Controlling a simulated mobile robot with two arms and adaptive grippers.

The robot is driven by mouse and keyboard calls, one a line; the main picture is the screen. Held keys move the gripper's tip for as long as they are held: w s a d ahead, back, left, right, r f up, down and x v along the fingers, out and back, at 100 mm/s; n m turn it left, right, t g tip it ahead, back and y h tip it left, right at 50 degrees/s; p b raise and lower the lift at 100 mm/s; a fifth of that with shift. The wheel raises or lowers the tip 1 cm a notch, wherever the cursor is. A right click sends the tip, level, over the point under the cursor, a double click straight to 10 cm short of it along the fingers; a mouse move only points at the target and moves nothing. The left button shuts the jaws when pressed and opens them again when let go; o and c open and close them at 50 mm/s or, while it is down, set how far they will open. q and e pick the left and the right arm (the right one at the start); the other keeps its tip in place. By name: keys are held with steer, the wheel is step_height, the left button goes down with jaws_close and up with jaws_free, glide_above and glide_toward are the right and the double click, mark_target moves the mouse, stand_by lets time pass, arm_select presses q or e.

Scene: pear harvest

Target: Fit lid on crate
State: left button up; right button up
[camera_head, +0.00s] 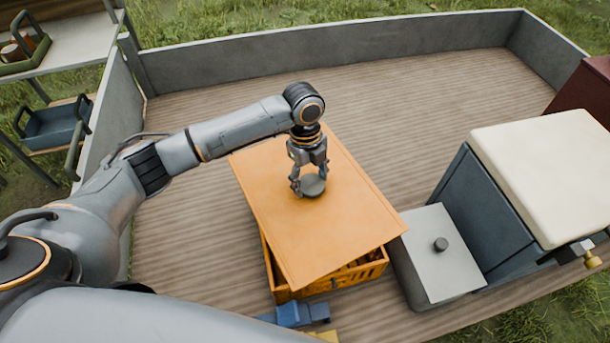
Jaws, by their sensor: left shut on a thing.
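The orange lid (290,210) is a flat rectangular panel with a round grey knob (312,186) near its middle. My left gripper (310,185) points down and is shut on the knob. The orange slatted crate (335,281) is under the lid on the wooden deck. The lid is turned relative to the crate, and the crate's front opening and part of its inside show below the lid's near edge. The lid covers the rest of the crate; whether it touches the rim I cannot tell. My right gripper is not in view.
A grey box with a black knob (441,244) stands close right of the crate. Beyond it is a dark cooler with a cream lid (550,170). A blue object (300,314) lies in front of the crate. Low grey walls (330,45) edge the deck; its back is clear.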

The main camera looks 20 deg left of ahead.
mark_target(311, 194)
arm_select(q)
steer(key=f+m, duration=0.1)
steer(key=m, duration=0.1)
steer(key=shift+w+d+f+m, duration=0.1)
steer(key=shift+w+f+m, duration=0.25)
steer(key=shift+f+m, duration=0.05)
step_height(311, 194, down, 6)
steer(key=b, duration=0.5)
steer(key=shift+r+b, duration=0.15)
steer(key=shift+b, duration=0.25)
steer(key=shift+r+p, duration=0.1)
steer(key=shift+p, duration=0.2)
steer(key=shift+w, duration=0.1)
stand_by(0.5)
steer(key=shift+p, duration=0.4)
steer(key=shift+f+b, duration=0.35)
steer(key=shift+f, duration=0.35)
steer(key=o, duration=1.1)
steer(key=shift+r, duration=0.1)
